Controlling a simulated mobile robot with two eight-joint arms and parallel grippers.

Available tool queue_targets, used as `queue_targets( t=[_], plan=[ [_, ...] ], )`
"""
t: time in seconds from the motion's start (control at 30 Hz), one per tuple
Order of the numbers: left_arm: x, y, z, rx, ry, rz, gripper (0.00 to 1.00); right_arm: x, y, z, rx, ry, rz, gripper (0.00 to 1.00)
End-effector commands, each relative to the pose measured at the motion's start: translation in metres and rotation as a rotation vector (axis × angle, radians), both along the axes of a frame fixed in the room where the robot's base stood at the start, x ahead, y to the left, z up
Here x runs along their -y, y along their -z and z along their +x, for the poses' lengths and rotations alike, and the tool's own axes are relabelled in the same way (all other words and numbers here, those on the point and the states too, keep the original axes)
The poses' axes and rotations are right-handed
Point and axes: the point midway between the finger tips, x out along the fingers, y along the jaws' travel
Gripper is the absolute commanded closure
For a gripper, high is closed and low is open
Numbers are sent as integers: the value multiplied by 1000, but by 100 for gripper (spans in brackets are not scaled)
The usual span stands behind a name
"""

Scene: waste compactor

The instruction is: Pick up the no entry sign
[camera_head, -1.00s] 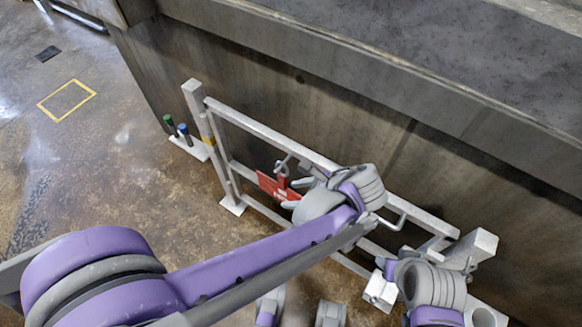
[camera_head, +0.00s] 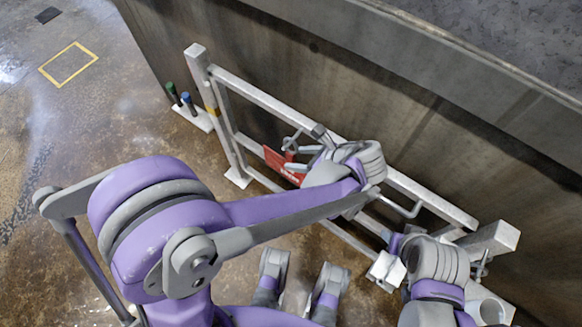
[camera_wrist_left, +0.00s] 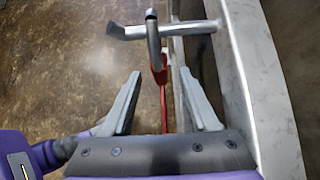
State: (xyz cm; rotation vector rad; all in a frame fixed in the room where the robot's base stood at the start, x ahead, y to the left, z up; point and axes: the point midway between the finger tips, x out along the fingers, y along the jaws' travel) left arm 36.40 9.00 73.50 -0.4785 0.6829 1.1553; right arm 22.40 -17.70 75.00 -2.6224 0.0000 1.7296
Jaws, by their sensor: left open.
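The red no entry sign (camera_head: 278,162) hangs on the grey rail frame (camera_head: 290,113), below a metal hook (camera_head: 291,142). My left gripper (camera_head: 292,159) is open right beside the sign and hides part of it. In the left wrist view the sign (camera_wrist_left: 163,105) is seen nearly edge-on as a thin red strip between the two open fingers of my left gripper (camera_wrist_left: 160,76). The hook (camera_wrist_left: 153,45) shows just beyond the fingertips. I cannot tell whether a finger touches the sign. My right gripper (camera_head: 386,262) is low at the right, near the frame; its jaws are unclear.
A tall dark metal wall (camera_head: 420,130) stands close behind the frame. Tools with green and blue handles (camera_head: 186,101) stand on a white plate at the frame's left end. A yellow floor square (camera_head: 68,64) lies far left.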

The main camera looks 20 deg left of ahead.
Motion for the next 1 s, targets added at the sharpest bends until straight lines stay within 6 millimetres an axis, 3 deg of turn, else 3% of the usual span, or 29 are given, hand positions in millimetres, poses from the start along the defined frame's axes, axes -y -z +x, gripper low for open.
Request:
queue_targets(
  t=[0.2,0.47,0.8,1.0],
  plan=[
    [-23,26,8,0,-3,0,40,0,10,1,-4,0,0,50],
    [-26,28,9,0,0,0,40,0,10,1,-4,0,0,50],
    [-26,28,9,0,0,0,99,0,10,1,-4,0,0,50],
    [-26,28,9,0,0,0,100,0,10,1,-4,0,0,50]
  ],
)
